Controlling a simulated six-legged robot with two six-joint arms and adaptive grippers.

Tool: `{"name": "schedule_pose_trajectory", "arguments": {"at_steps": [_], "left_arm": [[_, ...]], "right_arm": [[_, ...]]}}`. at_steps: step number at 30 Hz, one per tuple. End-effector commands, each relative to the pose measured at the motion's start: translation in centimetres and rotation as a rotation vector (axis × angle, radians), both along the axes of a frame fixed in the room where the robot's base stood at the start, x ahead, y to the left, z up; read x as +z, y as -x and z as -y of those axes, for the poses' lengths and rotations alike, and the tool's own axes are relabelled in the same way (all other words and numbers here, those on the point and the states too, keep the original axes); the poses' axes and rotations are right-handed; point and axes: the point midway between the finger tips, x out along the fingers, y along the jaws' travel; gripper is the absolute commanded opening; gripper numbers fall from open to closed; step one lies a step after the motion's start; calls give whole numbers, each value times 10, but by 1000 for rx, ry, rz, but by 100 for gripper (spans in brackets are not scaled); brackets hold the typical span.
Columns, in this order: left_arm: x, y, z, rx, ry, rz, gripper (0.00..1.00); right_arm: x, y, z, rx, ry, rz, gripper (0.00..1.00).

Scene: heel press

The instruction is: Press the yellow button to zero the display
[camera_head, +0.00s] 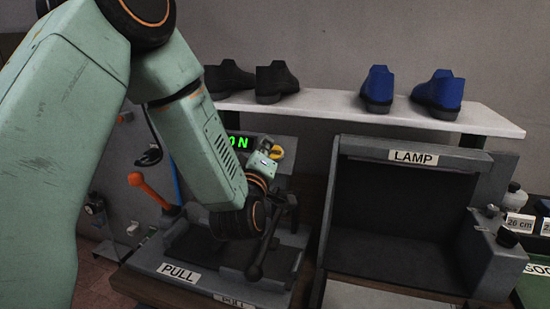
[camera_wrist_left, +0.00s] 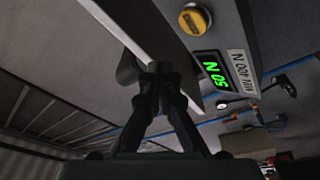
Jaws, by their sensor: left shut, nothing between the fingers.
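The yellow button (camera_head: 276,152) is on the upright back panel of the press, right of the display (camera_head: 239,143) with green characters. The arm partly covers the display in the head view. In the left wrist view the yellow button (camera_wrist_left: 194,18) and the display (camera_wrist_left: 211,69) appear turned over; the reading looks like 50 N. My left gripper (camera_head: 266,147) is close to the button in the head view, its fingertips small and hard to make out. In the left wrist view the gripper (camera_wrist_left: 155,75) is shut and empty, and the button appears apart from its fingertips. My right gripper is not in view.
A white shelf (camera_head: 350,106) with black and blue shoes runs above the press. An orange-handled lever (camera_head: 148,190) and a black-knobbed lever (camera_head: 262,250) flank the press bed. The dark LAMP box (camera_head: 400,215) stands at right.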

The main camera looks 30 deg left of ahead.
Motion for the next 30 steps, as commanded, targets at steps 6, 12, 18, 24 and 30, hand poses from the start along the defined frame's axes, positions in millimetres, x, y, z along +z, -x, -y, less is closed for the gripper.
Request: {"name": "schedule_pose_trajectory", "arguments": {"at_steps": [6,12,18,24,30], "left_arm": [[-19,-22,-5,0,-1,1,0],[-26,-33,-8,0,0,1,0],[-27,-36,-9,1,0,-1,0],[-26,-36,-9,0,0,0,0],[-26,-36,-9,0,0,0,0]], "right_arm": [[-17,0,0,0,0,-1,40],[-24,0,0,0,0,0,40],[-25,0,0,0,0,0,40],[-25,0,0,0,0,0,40],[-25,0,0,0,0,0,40]]}}
